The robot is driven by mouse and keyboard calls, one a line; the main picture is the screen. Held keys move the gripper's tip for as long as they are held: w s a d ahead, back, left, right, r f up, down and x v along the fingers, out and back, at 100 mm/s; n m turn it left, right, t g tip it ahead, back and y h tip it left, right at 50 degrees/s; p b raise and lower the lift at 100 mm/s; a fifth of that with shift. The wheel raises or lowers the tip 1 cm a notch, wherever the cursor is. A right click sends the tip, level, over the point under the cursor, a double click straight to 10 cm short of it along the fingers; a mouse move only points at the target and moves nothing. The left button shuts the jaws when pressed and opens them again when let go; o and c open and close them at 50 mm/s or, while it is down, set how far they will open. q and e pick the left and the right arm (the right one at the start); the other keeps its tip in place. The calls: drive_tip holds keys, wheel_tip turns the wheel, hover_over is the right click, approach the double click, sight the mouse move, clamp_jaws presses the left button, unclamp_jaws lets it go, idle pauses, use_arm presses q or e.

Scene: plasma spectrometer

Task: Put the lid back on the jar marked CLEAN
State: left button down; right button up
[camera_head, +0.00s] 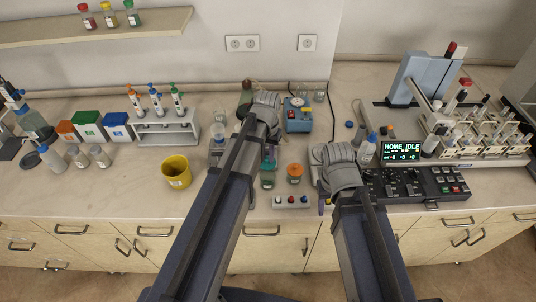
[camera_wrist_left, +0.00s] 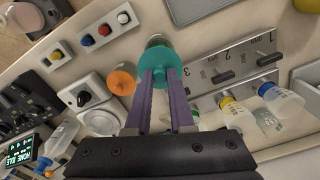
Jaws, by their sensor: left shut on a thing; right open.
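My left gripper (camera_wrist_left: 162,78) is shut on a teal lid (camera_wrist_left: 155,62). In the head view the teal lid (camera_head: 269,161) shows beneath my left wrist. A small jar (camera_head: 267,180) stands just in front of it in the head view, and a glass jar (camera_wrist_left: 157,40) shows partly behind the lid in the left wrist view. I cannot tell whether lid and jar touch. A jar with an orange lid (camera_head: 295,171) stands beside it, also in the left wrist view (camera_wrist_left: 122,80). The marking CLEAN is not readable. My right gripper (camera_head: 323,204) is open near the counter's front edge, mostly hidden by its wrist.
A small switch box (camera_head: 291,201) lies in front of the jars. A yellow cup (camera_head: 176,171) stands left, a blue gauge box (camera_head: 298,118) behind. The control panel (camera_head: 416,183) and sampler rack (camera_head: 480,140) fill the right.

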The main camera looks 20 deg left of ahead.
sight(268, 166)
use_arm(q)
drive_tip(key=shift+w+d+f+b, duration=0.1)
drive_tip(key=shift+w+f+b, duration=0.05)
drive_tip(key=shift+f+b, duration=0.65)
wheel_tip(268, 166, down, 5)
drive_tip(key=b, duration=0.4)
drive_tip(key=shift+r, duration=0.15)
drive_tip(key=shift+b, duration=0.4)
idle(0.9)
drive_tip(key=shift+c, duration=1.1)
unclamp_jaws()
drive_tip(key=shift+r+p, duration=3.4)
drive_tip(key=shift+p, duration=0.15)
